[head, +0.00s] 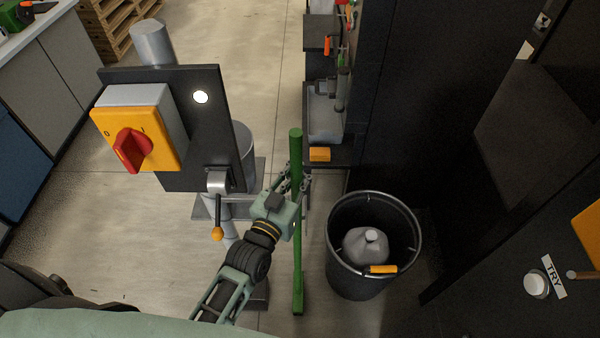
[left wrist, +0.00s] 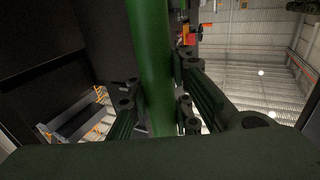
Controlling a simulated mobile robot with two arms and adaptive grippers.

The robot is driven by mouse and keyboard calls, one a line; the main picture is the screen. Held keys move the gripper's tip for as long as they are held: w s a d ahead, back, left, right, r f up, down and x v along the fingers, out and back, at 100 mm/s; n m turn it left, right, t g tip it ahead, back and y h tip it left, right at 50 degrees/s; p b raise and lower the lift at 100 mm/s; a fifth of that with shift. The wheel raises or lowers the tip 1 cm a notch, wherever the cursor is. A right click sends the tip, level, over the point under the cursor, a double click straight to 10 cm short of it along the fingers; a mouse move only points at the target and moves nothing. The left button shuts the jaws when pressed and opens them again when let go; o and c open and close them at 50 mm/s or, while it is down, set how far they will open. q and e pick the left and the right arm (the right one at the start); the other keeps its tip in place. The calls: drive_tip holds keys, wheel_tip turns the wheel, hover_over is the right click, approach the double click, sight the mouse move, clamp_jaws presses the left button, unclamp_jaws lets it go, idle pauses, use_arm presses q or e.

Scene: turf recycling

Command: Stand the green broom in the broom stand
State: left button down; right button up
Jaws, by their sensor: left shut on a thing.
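The green broom (head: 297,255) shows in the head view as a long, nearly upright green pole. Its top end points up and its lower end is near the floor; I cannot tell whether it touches. My left gripper (head: 302,183) is shut around the upper part of the pole. In the left wrist view the green pole (left wrist: 150,50) runs between the fingers of my left gripper (left wrist: 157,98). I cannot make out the broom stand for sure. My right gripper is in neither view.
A black bucket (head: 338,262) with a grey jug (head: 366,246) inside stands just right of the pole. A dark panel (head: 214,130) with a yellow box and red switch (head: 132,150) stands left of it. A dark shelf (head: 322,120) is behind.

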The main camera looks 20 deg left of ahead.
use_arm(q)
drive_tip(key=shift+f, duration=0.15)
idle(0.4)
drive_tip(key=c, duration=1.5)
unclamp_jaws()
drive_tip(key=shift+f, duration=0.1)
drive_tip(key=shift+o, duration=0.5)
drive_tip(key=shift+f, duration=0.25)
drive_tip(key=o, duration=0.3)
drive_tip(key=shift+r, duration=0.15)
drive_tip(key=s, duration=0.4)
drive_tip(key=s+a, duration=0.1)
drive_tip(key=s, duration=0.7)
drive_tip(key=shift+a, duration=0.35)
